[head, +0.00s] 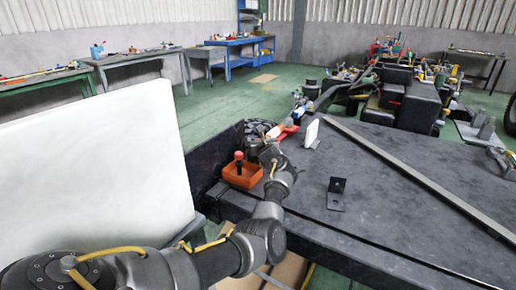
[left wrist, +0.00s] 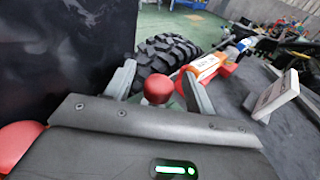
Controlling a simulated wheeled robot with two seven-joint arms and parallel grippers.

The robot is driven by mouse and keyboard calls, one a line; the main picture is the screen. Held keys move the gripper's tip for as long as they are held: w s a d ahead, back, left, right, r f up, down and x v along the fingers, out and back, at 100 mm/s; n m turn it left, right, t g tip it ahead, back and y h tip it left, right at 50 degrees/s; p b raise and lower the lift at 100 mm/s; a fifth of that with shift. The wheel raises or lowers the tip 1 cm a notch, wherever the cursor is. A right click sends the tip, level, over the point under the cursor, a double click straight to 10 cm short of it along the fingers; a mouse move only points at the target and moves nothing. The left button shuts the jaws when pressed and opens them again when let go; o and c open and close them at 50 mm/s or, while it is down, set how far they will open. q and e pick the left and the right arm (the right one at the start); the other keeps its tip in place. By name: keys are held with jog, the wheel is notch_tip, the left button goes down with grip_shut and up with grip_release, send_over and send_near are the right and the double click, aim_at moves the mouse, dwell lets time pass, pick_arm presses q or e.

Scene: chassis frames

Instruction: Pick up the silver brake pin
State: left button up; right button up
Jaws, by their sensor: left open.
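My left gripper (head: 268,146) is at the left edge of the dark table, beyond the orange box. In the left wrist view its two grey fingers (left wrist: 158,82) are spread apart. A round red knob (left wrist: 157,90) shows between them; I cannot tell whether it touches a finger. I cannot make out a silver brake pin for certain in either view. The orange box (head: 242,173) holds a red-topped dark item (head: 238,157). A red and white tool (left wrist: 208,66) lies beyond the fingers. My right gripper is not in view.
A white upright plate (head: 312,132) stands right of my left gripper. A black angle bracket (head: 337,196) and a long grey bar (head: 410,174) lie on the table (head: 290,222). A black tyre (left wrist: 165,56) is beyond the fingers. A large white panel (head: 90,170) stands at left.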

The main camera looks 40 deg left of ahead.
pick_arm(q)
jog(key=shift+a, duration=0.1)
jog(key=c, duration=1.1)
jog(key=shift+w+r, duration=0.1)
jog(key=shift+r, duration=0.1)
